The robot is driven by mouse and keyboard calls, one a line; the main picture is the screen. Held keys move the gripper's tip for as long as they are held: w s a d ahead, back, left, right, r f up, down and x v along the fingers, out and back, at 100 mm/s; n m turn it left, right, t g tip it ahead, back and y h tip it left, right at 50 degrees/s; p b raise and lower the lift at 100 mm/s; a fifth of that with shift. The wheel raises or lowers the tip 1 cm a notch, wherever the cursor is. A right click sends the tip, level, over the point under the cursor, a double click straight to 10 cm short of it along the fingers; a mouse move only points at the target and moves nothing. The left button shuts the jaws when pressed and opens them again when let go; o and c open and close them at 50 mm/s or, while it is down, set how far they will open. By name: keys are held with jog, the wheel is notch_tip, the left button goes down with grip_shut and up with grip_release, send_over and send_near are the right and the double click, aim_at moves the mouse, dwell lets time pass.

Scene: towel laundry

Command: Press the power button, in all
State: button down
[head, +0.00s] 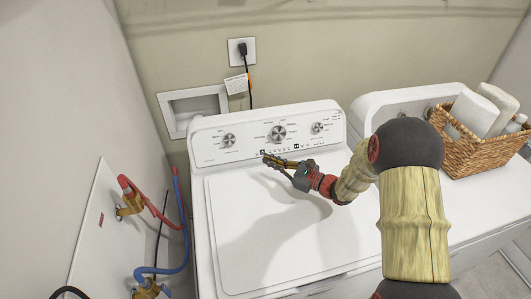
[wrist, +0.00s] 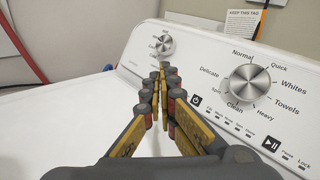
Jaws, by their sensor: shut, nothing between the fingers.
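The white washing machine (head: 265,215) has a sloped control panel (head: 245,143) along its back. In the wrist view the fingertips (wrist: 163,70) overlap the panel near the left small knob. I cannot tell whether they touch the panel.
A large centre dial (wrist: 249,86) and a start/pause button (wrist: 271,143) sit right of the power button. A second white machine with a wicker basket (head: 470,150) stands at the right. Red and blue hoses (head: 178,215) hang at the left. The washer lid is clear.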

aim_at(262, 152)
jog(key=shift+w+d+f+m+t, duration=0.3)
jog(key=shift+w+d+f, duration=0.05)
jog(key=shift+w+d, duration=0.05)
jog(key=shift+w+f, duration=0.1)
jog(key=w+f+b, duration=0.1)
jog(key=w, duration=0.1)
jog(key=w+a+f+b, duration=0.1)
jog(key=w, duration=0.1)
jog(key=w+f+b, duration=0.1)
jog(key=shift+w+a+f, duration=0.1)
jog(key=shift+w+a, duration=0.05)
jog(key=shift+w, duration=0.25)
jog(key=shift+w+a+f+b, duration=0.1)
jog(key=shift+w+f+b, duration=0.1)
jog(key=shift+w, duration=0.25)
jog(key=shift+w+a+f+b, duration=0.1)
jog(key=shift+w+b, duration=0.05)
jog(key=shift+w, duration=0.25)
dwell(0.7)
jog(key=shift+w+f+b, duration=0.1)
jog(key=shift+w+b, duration=0.2)
jog(key=shift+w, duration=0.05)
